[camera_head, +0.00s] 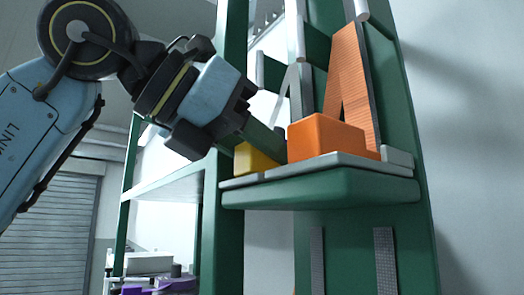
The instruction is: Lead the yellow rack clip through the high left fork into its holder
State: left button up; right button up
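A yellow block, seemingly the yellow rack clip (256,159), sits at the left end of the grey-topped green ledge, partly hidden behind a dark green part and the ledge rim. My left gripper (246,118) comes in from the left, just above and left of the yellow block. Its fingertips overlap the dark green part, so I cannot tell whether it is open or touches the block. A pale strip (284,95) rises above the yellow block, between green brackets with pale rods; which of these is the high left fork is unclear. My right gripper is out of view.
An orange block (325,137) stands right of the yellow one, with orange webbing (346,85) rising from it. The green ledge (320,190) projects from the green rack. Left of the rack are a shelf frame and a roller shutter (58,235). Purple items (155,287) lie lower left.

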pick_arm(q)
jog(key=o, duration=1.1)
jog(key=shift+s+a+r, duration=0.25)
jog(key=shift+s+a, duration=0.05)
jog(key=shift+a, duration=0.15)
jog(key=b+v, duration=0.1)
jog(key=v, duration=1.1)
jog(key=shift+s, duration=0.15)
